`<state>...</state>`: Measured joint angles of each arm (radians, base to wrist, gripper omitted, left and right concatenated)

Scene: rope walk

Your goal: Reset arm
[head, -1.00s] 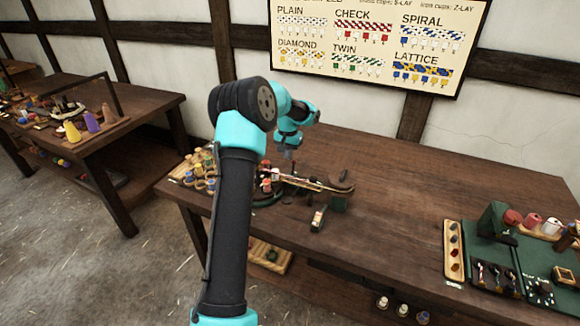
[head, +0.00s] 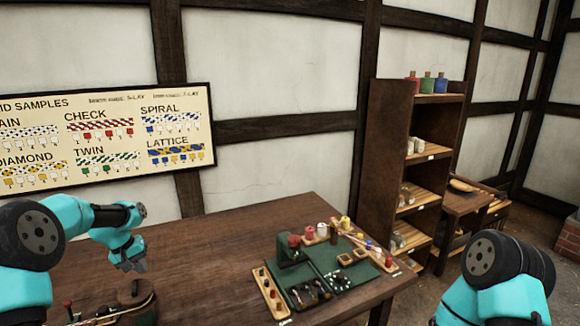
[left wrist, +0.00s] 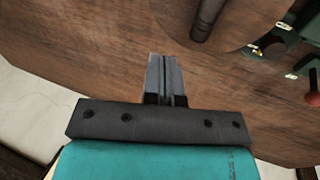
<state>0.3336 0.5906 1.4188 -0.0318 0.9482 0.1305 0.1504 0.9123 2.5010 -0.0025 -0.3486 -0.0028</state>
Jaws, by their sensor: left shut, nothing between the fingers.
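My left gripper (head: 134,266) hangs above the left part of the wooden table (head: 215,245) in the head view. In the left wrist view its two grey fingers (left wrist: 165,75) are pressed together with nothing between them. The table's brown top shows beyond them. My right arm shows only as a turquoise and black joint at the lower right of the head view; its gripper is outside the picture.
A green mat (head: 328,262) with tools and spools lies on the table's right part, beside a wooden tray of pegs (head: 268,291). A braiding device (head: 132,300) stands at the lower left. A shelf (head: 390,150) stands behind. The table's middle is bare.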

